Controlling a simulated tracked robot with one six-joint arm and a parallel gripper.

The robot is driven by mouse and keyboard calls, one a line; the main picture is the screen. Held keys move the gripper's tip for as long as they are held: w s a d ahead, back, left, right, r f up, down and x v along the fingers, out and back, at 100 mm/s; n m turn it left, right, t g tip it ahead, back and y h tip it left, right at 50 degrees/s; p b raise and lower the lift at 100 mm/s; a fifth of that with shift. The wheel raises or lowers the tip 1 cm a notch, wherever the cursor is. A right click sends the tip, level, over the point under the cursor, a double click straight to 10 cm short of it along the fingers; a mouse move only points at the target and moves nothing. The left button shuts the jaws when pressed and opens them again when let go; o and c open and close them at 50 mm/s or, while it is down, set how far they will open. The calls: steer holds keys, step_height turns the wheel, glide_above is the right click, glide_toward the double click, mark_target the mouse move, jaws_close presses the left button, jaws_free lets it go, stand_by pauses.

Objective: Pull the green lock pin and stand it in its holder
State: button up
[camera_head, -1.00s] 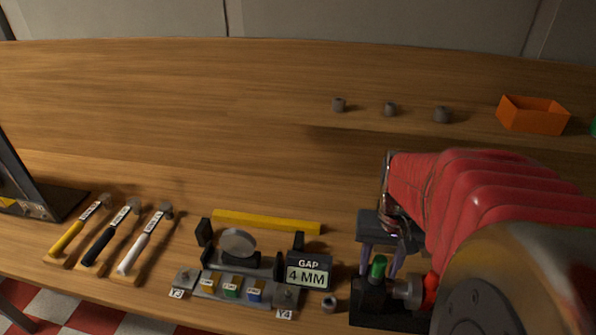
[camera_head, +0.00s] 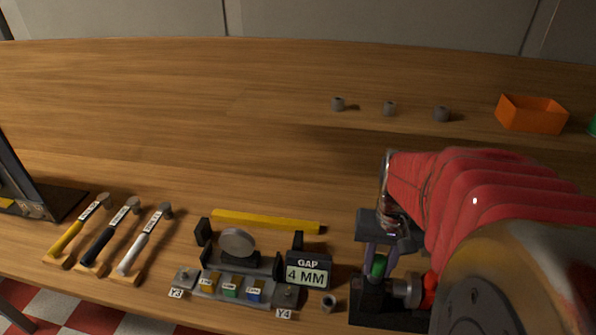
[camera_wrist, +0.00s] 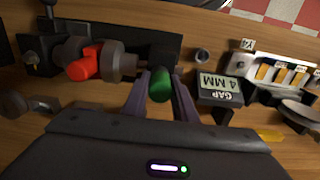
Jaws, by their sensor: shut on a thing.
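The green lock pin (camera_wrist: 160,86) stands in a dark block beside the red-and-grey part, and only its green head shows. In the head view my gripper (camera_head: 380,262) reaches down from my red-sleeved arm. I cannot tell whether the pin has risen in the block. I cannot make out its holder for sure.
A "GAP 4 MM" display (camera_head: 308,270) stands just left of the block. Further left are a rack of coloured pieces (camera_head: 231,290), a yellow bar (camera_head: 266,221) and three hammers (camera_head: 110,235). An orange tray (camera_head: 532,115) sits at the back right. The bench's middle is clear.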

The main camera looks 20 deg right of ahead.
mark_target(380, 259)
steer(key=shift+w+d+r, duration=0.1)
steer(key=shift+r, duration=0.6)
jaws_close()
steer(key=shift+r, duration=0.1)
steer(key=shift+r, duration=2.35)
